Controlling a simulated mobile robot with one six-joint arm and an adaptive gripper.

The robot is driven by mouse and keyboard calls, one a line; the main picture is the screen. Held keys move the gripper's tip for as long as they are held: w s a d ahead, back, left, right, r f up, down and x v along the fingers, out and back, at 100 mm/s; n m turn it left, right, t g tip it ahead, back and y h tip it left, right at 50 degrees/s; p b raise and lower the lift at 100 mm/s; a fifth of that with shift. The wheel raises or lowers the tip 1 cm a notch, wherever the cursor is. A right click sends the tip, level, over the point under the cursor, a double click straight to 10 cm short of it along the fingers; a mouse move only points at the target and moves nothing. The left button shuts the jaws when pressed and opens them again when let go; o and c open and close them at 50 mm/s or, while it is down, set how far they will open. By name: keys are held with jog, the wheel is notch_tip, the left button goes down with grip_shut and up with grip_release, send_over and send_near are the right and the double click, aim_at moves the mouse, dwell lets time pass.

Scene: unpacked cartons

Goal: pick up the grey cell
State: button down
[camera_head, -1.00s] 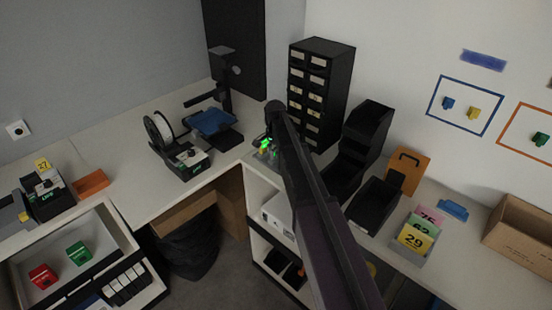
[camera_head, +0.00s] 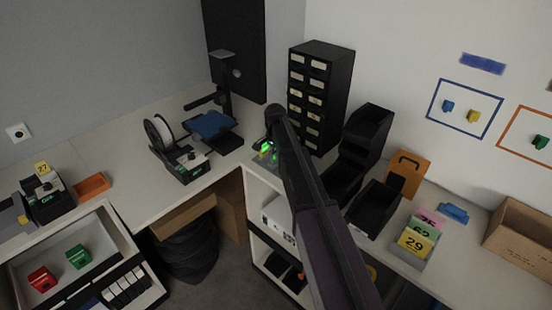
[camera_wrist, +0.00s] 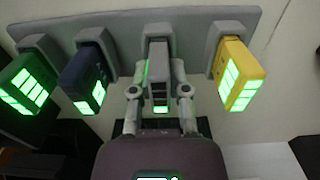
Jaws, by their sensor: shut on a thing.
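The grey cell (camera_wrist: 158,85) is at the middle of the wrist view, in line with a slot of the grey rack (camera_wrist: 200,20). My gripper (camera_wrist: 159,92) is shut on it, one finger on each side. Its top end is close to the rack's grey holder; I cannot tell whether it still touches. In the head view my arm reaches to the rack's place on the far counter, where green lights show, and hides most of the gripper and the cell.
A blue cell (camera_wrist: 84,80) and a green cell (camera_wrist: 28,84) sit in the rack to the left, a yellow cell (camera_wrist: 237,76) to the right. In the head view a black drawer cabinet (camera_head: 340,75) and black bins (camera_head: 374,208) stand right of my arm.

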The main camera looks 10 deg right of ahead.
aim_at(275, 152)
jog(key=shift+r, duration=0.15)
notch_tip(275, 152, up, 4)
jog(key=p, duration=0.4)
jog(key=s+a+p, duration=0.1)
jog(key=s+a, duration=0.1)
jog(key=s, duration=1.4)
jog(key=shift+r, duration=0.3)
jog(key=shift+w+r, duration=0.1)
notch_tip(275, 152, up, 8)
jog(key=p, duration=0.8)
